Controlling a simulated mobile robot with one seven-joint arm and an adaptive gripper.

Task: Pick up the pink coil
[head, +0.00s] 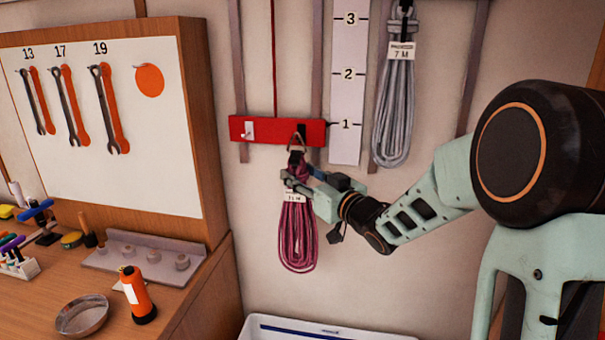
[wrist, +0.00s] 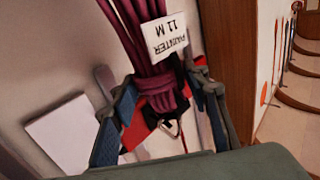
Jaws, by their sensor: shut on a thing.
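The pink coil (head: 297,240) is a long looped bundle of dark pink line that hangs down below the red board (head: 262,130). It has a white tag (head: 293,197), a black strap and a metal ring (head: 297,140) at its top. My gripper (head: 297,180) comes from the right and is shut on the coil's bound top. In the wrist view the coil (wrist: 130,25) shows between my gripper's fingers (wrist: 165,95), with its "PAINTER 11 M" tag (wrist: 166,38) upside down. The ring lies in front of the board near a dark hook; I cannot tell whether it still hangs there.
A grey coil (head: 398,95) hangs at the right, past the numbered white scale (head: 347,100). A white peg (head: 249,129) on the red board is empty. The wrench board (head: 110,160) and workbench (head: 205,295) stand left. A white bin (head: 290,328) is below.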

